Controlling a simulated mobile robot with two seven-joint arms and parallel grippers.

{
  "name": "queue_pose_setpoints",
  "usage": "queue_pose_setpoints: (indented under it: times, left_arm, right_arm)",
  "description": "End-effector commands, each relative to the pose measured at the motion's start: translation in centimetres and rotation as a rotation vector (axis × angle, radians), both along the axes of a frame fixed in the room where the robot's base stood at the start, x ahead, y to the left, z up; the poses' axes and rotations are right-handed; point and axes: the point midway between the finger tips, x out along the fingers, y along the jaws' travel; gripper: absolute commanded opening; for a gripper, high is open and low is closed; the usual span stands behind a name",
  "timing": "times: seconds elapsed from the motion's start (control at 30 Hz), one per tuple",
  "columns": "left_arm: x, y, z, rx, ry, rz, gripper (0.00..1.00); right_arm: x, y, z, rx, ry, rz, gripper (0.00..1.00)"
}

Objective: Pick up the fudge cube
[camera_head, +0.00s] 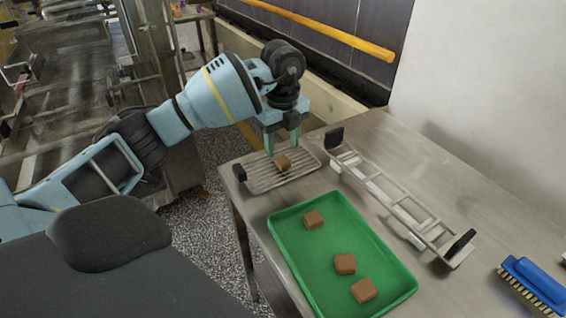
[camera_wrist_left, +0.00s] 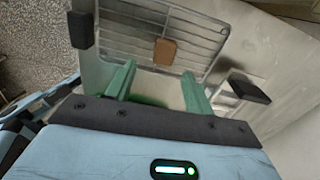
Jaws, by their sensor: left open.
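A brown fudge cube (camera_head: 283,162) sits on a small wire mesh rack (camera_head: 262,183) at the table's far left. Three more brown cubes (camera_head: 314,220) lie in the green tray (camera_head: 275,236). My left gripper (camera_head: 282,143) points down over the rack, its green fingers just above the cube there; contact cannot be told from this view. In the left wrist view the gripper (camera_wrist_left: 160,78) is open, and the fudge cube (camera_wrist_left: 165,51) shows beyond the fingertips, not between them. My right gripper is not in view.
A ladder-like metal frame (camera_head: 385,190) with black ends lies right of the rack, behind the green tray. A blue brush (camera_head: 535,284) is at the far right. The steel table (camera_head: 470,210) is bare between the frame and the wall.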

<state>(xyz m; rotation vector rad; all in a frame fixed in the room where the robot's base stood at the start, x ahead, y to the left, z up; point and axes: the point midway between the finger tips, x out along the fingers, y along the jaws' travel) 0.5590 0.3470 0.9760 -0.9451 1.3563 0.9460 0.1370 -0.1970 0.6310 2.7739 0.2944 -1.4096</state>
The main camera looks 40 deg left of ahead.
Motion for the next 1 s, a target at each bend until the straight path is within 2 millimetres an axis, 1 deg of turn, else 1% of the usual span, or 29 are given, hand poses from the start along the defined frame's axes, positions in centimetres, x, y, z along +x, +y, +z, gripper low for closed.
queue_pose_setpoints:
  times: [0.07,0.2,0.4,0.5,0.7,0.77,1.0]
  left_arm:
    - [0.1,0.0,-0.4,-0.001,0.001,0.0,0.53]
    - [0.4,0.1,-2.3,0.0,0.003,0.001,0.53]
    - [0.5,0.2,-4.7,0.0,0.001,0.0,0.53]
    - [0.6,0.2,-5.0,0.0,-0.002,0.0,0.53]
    - [0.6,0.2,-5.1,0.0,-0.002,0.0,0.53]
    - [0.6,0.2,-5.1,0.0,-0.002,0.0,0.46]
    - [0.6,0.2,-5.0,-0.001,-0.002,0.0,0.15]
  right_arm:
    - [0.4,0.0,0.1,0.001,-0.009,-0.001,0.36]
    - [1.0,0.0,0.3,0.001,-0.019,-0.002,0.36]
    - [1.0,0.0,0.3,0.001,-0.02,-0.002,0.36]
    - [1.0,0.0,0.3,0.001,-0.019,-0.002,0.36]
    - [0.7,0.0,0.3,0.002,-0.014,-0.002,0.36]
    - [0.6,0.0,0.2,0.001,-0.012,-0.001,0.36]
    - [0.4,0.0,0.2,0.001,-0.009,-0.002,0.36]
